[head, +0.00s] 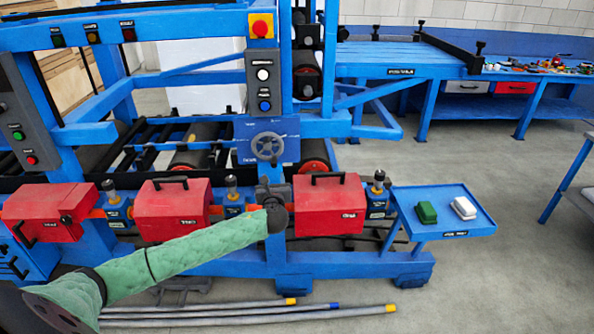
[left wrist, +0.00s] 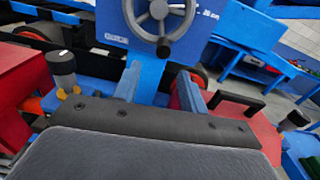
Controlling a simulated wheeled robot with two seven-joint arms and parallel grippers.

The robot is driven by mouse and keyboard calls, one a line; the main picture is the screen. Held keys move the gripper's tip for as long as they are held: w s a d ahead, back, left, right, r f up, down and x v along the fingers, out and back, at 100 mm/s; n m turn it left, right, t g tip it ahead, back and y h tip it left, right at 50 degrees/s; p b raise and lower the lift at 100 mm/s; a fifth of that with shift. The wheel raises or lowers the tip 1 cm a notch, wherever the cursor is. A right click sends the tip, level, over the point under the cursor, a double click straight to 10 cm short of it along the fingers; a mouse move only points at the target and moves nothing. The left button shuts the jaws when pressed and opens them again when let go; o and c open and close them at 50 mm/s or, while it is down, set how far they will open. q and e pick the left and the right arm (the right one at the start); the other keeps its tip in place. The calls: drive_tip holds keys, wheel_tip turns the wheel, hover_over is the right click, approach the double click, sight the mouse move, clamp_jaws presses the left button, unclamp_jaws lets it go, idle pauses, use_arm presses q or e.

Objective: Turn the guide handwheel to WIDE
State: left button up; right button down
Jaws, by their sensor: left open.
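The guide handwheel (head: 267,146) is a grey spoked wheel on a blue plate (head: 285,128) at the middle of the machine. Small white labels on the plate are too small to read. In the left wrist view the handwheel (left wrist: 160,20) shows at the top, its upper rim cut off by the frame edge. My left gripper (head: 270,186), at the end of the green-sleeved arm, is just below the wheel in the head view. Its two fingers are apart in the left wrist view (left wrist: 160,88), with nothing seen held between them. The wheel appears beyond the fingertips. My right gripper does not show.
Red boxes with black handles (head: 172,208) (head: 328,204) flank my left gripper, with black-capped knobs (head: 232,188) between them. A control post (head: 263,75) with a red stop button stands above the wheel. A blue side tray (head: 445,212) holds a green and a white block.

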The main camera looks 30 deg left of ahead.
sight(274, 167)
use_arm(q)
drive_tip(key=shift+w+a+r+m, duration=0.15)
drive_tip(key=shift+w+r+m, duration=0.15)
drive_tip(key=shift+w+r, duration=0.2)
drive_tip(key=shift+p+x, duration=1.55)
drive_tip(key=shift+x, duration=2.2)
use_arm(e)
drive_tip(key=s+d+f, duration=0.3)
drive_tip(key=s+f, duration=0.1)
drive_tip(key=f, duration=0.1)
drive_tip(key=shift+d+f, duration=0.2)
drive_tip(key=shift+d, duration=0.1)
use_arm(q)
drive_tip(key=shift+f, duration=0.1)
clamp_jaws()
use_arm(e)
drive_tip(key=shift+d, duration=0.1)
